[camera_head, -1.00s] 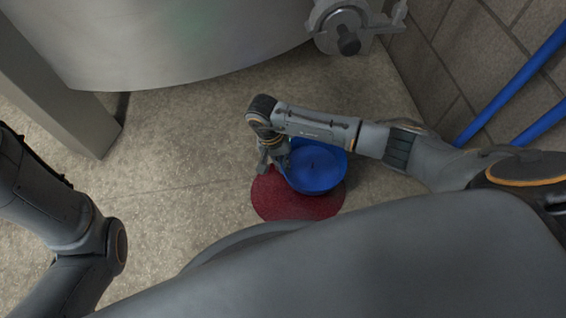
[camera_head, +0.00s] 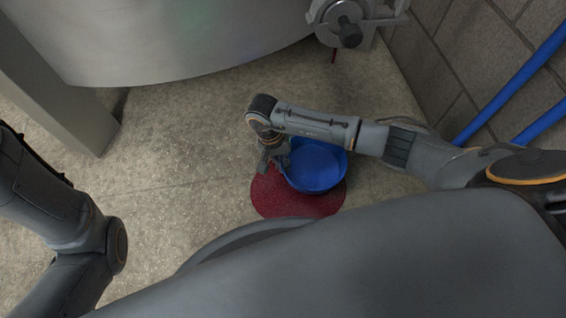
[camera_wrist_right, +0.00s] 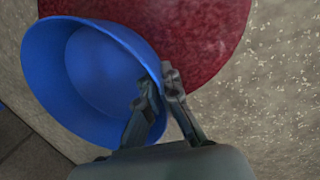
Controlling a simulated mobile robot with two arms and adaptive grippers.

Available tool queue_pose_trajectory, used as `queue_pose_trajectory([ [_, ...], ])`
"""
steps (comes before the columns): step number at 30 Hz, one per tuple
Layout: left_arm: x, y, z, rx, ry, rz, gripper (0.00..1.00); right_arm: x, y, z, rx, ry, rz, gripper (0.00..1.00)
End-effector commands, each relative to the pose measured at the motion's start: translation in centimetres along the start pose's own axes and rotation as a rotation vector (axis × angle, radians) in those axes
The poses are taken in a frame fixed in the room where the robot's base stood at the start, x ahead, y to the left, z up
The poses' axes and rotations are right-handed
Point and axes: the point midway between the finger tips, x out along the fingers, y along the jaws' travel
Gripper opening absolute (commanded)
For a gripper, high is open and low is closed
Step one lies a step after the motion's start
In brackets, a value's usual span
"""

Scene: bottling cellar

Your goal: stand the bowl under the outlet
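The blue bowl (camera_head: 318,168) is on or just above the floor, overlapping the upper right of a round dark red patch (camera_head: 290,203). It also shows in the right wrist view (camera_wrist_right: 95,85), looking empty. My right gripper (camera_head: 275,160) is at the bowl's left rim; in the right wrist view its fingers (camera_wrist_right: 160,88) pinch the rim, one inside and one outside. In the picture the bowl is below the outlet. My left gripper is out of view.
A large metal tank (camera_head: 170,45) and its grey leg (camera_head: 65,95) stand at the upper left. A block wall (camera_head: 445,80) with blue pipes (camera_head: 515,75) is at the right. The pale floor (camera_head: 190,165) left of the bowl is clear.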

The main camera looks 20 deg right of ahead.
Motion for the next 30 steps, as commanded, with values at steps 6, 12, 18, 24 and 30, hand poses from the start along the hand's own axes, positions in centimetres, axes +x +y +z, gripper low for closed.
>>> queue_pose_trajectory([
  [6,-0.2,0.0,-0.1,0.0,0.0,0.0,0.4,0.2,0.0,-0.1,0.001,0.001,0.0,0.15],
  [12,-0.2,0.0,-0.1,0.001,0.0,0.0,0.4,0.3,-0.1,0.0,0.001,0.0,0.0,0.32],
  [18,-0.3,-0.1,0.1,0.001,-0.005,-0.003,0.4,0.2,-0.1,0.0,0.0,0.0,-0.001,0.32],
  [24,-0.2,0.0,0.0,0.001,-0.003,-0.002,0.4,-2.1,-0.1,-0.2,0.0,0.005,-0.003,0.32],
  [30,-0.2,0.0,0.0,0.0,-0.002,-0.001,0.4,-6.5,-0.1,-0.2,-0.001,0.005,-0.003,0.32],
])
